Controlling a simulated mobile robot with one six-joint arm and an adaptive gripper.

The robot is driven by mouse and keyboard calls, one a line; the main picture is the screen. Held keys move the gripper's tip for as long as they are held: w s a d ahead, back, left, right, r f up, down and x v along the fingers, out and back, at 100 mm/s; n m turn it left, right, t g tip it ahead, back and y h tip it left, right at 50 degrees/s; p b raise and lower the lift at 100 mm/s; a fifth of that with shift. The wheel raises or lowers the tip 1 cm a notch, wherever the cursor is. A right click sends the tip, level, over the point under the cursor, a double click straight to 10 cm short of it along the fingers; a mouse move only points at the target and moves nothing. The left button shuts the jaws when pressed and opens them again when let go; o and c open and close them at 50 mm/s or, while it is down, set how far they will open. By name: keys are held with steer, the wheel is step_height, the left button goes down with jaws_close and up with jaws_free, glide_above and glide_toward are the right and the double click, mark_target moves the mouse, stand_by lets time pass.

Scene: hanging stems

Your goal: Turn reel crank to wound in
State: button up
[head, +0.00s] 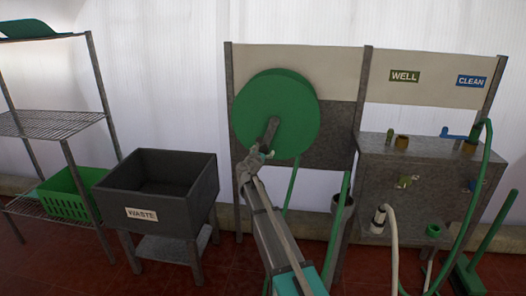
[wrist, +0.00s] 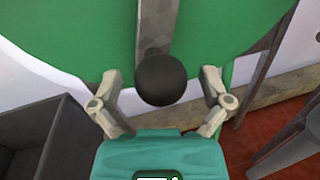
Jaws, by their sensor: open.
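The green reel (head: 262,100) is a large disc on the panel in the head view, and it fills the upper part of the wrist view (wrist: 235,40). Its grey crank arm (head: 271,130) points down and slightly left from the hub. In the wrist view the crank arm (wrist: 157,25) ends in a dark round knob (wrist: 162,80). My gripper (head: 260,156) is at the reel's lower edge. In the wrist view my open gripper (wrist: 160,77) has one finger on each side of the knob, with gaps to both. In the head view my gripper hides the knob.
A dark waste bin (head: 200,183) on a stand is left of the reel. A wire shelf (head: 50,122) with a green basket (head: 65,196) is further left. A grey cabinet (head: 415,190) with taps and hoses is at right. A green hose (head: 291,195) hangs below the reel.

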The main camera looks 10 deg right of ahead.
steer(key=shift+w+d, duration=0.1)
steer(key=shift+w, duration=0.1)
steer(key=shift+c, duration=0.2)
steer(key=c, duration=1.3)
